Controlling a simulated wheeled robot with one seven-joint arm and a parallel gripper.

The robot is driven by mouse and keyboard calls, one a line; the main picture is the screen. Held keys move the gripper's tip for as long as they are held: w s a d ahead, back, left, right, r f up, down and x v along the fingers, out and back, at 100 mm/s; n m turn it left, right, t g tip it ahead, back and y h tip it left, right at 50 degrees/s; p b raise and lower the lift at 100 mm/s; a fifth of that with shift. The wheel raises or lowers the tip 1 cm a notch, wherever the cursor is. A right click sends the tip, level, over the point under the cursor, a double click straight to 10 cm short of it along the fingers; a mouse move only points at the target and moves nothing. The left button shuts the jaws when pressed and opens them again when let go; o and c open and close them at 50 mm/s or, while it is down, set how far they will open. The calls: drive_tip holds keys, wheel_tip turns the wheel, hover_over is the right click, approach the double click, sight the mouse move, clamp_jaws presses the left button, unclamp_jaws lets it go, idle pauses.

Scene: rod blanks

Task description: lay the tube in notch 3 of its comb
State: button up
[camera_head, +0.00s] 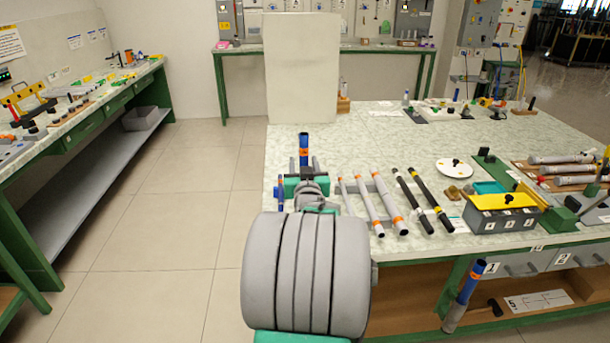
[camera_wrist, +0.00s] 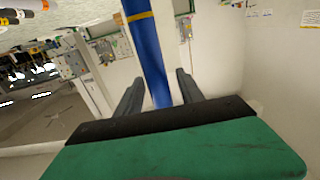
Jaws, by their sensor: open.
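In the head view a blue tube (camera_head: 304,142) with an orange band stands upright just beyond my gripper (camera_head: 302,181). My open gripper is at the left end of the table. In the wrist view the blue tube (camera_wrist: 149,55), with a yellow-orange band, runs between the two dark fingers of my gripper (camera_wrist: 160,88). I cannot tell whether they touch it; its lower end is hidden behind my gripper. Several rods lie side by side on a grey rack, probably the comb (camera_head: 379,187): light ones (camera_head: 368,205) with orange bands and black ones (camera_head: 413,203). Its notch numbers cannot be read.
A grey-and-yellow box (camera_head: 502,213), a white plate (camera_head: 454,168) and a tray (camera_head: 560,170) of light rods are on the table (camera_head: 440,134). A pale panel (camera_head: 301,68) rises behind. Floor at left is clear.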

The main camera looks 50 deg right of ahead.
drive_tip(key=v, duration=1)
drive_tip(key=w+a+f+n+g+y, duration=0.1)
drive_tip(key=w+a+f+n+y, duration=0.3)
drive_tip(key=a, duration=0.6)
drive_tip(key=w+a+f+n+y, duration=0.1)
drive_tip(key=w+a+f+y, duration=0.45)
drive_tip(key=a, duration=0.45)
drive_tip(key=s+a+f+n+g+y, duration=0.2)
drive_tip(key=s+a, duration=0.4)
drive_tip(key=a, duration=0.4)
drive_tip(key=s+a+f+n+g+y, duration=0.2)
drive_tip(key=s+a+g, duration=0.4)
drive_tip(key=a, duration=0.4)
wheel_tip(320, 180, down, 2)
drive_tip(key=shift+s+a+f+n+g+b, duration=0.25)
drive_tip(key=shift+a+n+g+b, duration=0.2)
drive_tip(key=shift+n, duration=0.15)
drive_tip(key=shift+r, duration=0.1)
